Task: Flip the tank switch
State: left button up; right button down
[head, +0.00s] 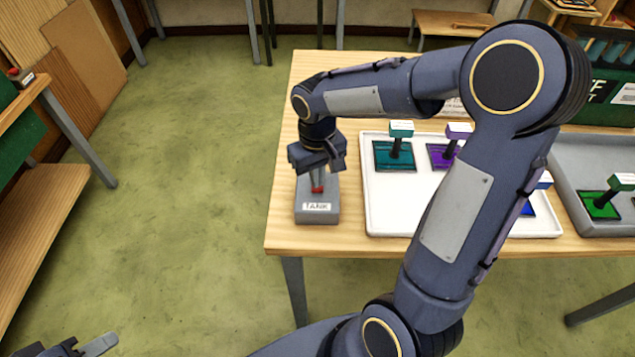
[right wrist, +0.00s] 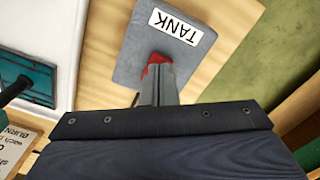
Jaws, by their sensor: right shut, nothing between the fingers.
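The tank switch is a grey box (head: 316,213) with a white TANK label and a red lever (head: 318,182), near the left end of the wooden table. In the right wrist view the box (right wrist: 150,66) and the red lever (right wrist: 156,60) also show. My right gripper (head: 318,188) is shut and empty, pointing down over the box. Its fingertips (right wrist: 158,80) are right at the red lever and partly hide it; I cannot tell whether they touch. My left gripper (head: 88,347) shows only in part at the bottom left corner, away from the table.
A white tray (head: 385,222) right of the switch holds teal, purple and blue pieces with upright handles. A grey tray (head: 590,150) with green pieces stands further right. The wooden table's (head: 285,240) left edge is close to the switch. My right arm hides part of the white tray.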

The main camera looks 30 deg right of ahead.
jog(key=shift+f+b, duration=0.55)
jog(key=shift+f, duration=0.15)
dwell(0.4)
jog(key=shift+r+p, duration=2.9)
jog(key=shift+r, duration=0.65)
jog(key=shift+s, duration=0.1)
